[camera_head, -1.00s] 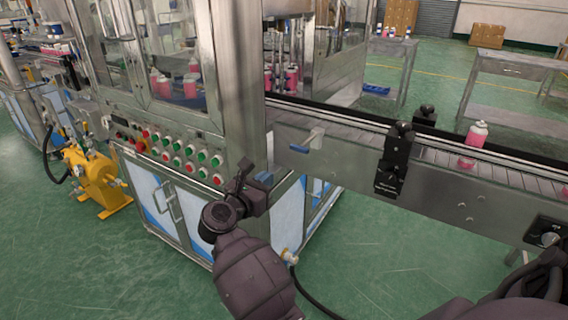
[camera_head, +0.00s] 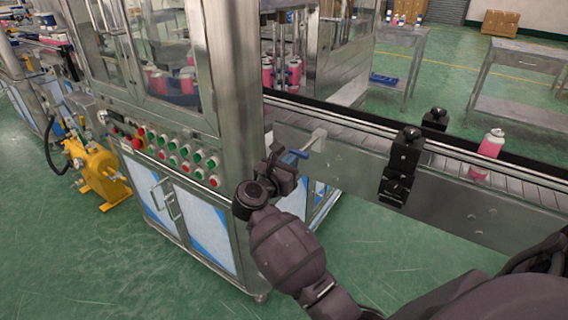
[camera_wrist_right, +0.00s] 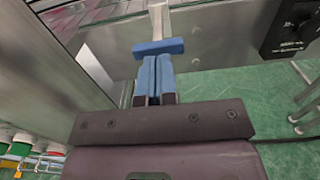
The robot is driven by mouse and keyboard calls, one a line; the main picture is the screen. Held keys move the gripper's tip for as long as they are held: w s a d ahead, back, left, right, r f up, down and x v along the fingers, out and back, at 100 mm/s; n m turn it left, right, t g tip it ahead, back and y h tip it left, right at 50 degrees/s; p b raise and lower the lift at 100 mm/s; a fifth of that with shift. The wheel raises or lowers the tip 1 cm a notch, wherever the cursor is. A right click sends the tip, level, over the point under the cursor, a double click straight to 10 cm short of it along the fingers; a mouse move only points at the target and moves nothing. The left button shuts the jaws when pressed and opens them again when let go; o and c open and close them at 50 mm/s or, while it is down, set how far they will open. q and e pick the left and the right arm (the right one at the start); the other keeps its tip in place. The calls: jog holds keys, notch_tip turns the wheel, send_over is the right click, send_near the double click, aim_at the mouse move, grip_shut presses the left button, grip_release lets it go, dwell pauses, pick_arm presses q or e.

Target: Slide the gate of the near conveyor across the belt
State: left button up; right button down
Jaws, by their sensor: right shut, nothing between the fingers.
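The near conveyor (camera_head: 345,150) runs from the machine out to the right. Its gate has a pale metal bracket (camera_head: 318,137) at the near side rail and a blue handle bar (camera_head: 300,153). In the right wrist view the blue bar (camera_wrist_right: 158,46) lies crosswise on the metal stem (camera_wrist_right: 160,20). My right gripper (camera_head: 289,158) is beside the handle in the head view. Its blue fingers (camera_wrist_right: 154,62) are shut together, empty, with tips at or just short of the bar; I cannot tell if they touch. My left gripper is not in view.
The machine cabinet with its button panel (camera_head: 175,157) stands close left of my right gripper. A black sensor block (camera_head: 402,165) is mounted on the conveyor side to the right.

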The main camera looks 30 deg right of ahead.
aim_at(306, 146)
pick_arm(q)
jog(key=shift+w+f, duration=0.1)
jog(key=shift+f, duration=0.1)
pick_arm(e)
jog(key=shift+w+d, duration=0.25)
jog(key=shift+d, duration=0.4)
jog(key=b+x, duration=0.1)
jog(key=x, duration=0.5)
jog(key=shift+w+d, duration=0.1)
jog(key=shift+d, duration=0.1)
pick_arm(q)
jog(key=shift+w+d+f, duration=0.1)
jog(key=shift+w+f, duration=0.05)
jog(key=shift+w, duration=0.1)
pick_arm(e)
jog(key=shift+d+r, duration=0.2)
jog(key=shift+r, duration=0.05)
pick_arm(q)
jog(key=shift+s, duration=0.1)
pick_arm(e)
jog(key=shift+a, duration=0.15)
